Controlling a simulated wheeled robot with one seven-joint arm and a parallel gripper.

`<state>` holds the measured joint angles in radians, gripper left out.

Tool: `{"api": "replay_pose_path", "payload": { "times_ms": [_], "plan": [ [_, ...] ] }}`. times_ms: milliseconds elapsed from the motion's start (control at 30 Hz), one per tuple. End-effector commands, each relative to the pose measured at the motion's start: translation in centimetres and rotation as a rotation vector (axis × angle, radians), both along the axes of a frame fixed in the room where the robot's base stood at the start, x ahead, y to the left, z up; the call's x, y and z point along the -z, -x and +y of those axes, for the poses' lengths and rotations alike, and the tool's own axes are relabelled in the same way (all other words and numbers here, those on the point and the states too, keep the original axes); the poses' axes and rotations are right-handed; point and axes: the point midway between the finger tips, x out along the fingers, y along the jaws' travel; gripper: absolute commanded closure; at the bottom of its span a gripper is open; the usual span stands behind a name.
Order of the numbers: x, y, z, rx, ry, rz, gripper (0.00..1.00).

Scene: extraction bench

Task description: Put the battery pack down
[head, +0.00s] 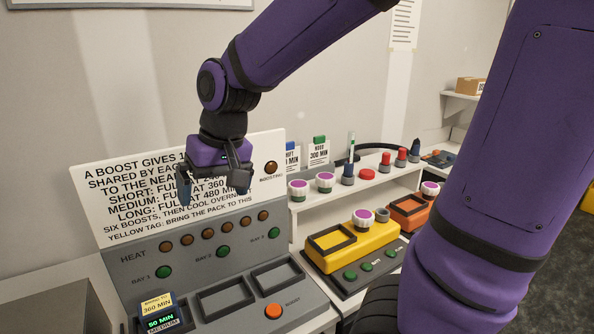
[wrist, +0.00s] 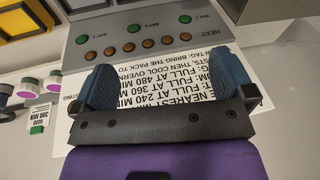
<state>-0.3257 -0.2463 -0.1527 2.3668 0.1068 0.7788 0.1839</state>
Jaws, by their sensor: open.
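The battery pack (head: 160,314) sits in the left bay of the grey charger panel (head: 205,255), at the lower left of the head view. It has a yellow tag reading 360 MIN and a green display reading 50 MIN, MEDIUM. My gripper (head: 212,188) is open and empty, well above the panel, in front of the white sign (head: 120,190). In the wrist view its two blue fingers (wrist: 158,80) stand wide apart with nothing between them. The pack does not show in the wrist view.
Two bays beside the pack, the middle (head: 226,298) and right (head: 277,276), look empty. An orange boost button (head: 273,311) is in front of them. To the right are a yellow unit (head: 372,243), an orange unit (head: 410,224) and a shelf (head: 345,196) with knobs and small cards.

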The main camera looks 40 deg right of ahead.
Motion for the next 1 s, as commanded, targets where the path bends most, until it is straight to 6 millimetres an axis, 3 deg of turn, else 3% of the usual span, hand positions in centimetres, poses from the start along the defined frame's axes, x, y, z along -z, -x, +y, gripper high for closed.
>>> {"api": "replay_pose_path", "payload": {
  "times_ms": [200, 500, 700, 1000],
  "plan": [
    [-3.5, 5.3, -3.5, -0.02, 0.036, -0.108, 0.0],
    [-5.4, 11.9, -6.3, -0.034, 0.132, -0.219, 0.0],
    [-5.6, 13.7, -6.8, -0.036, 0.17, -0.246, 0.0],
    [-5.6, 13.8, -6.9, -0.037, 0.173, -0.248, 0.0]
  ]
}}
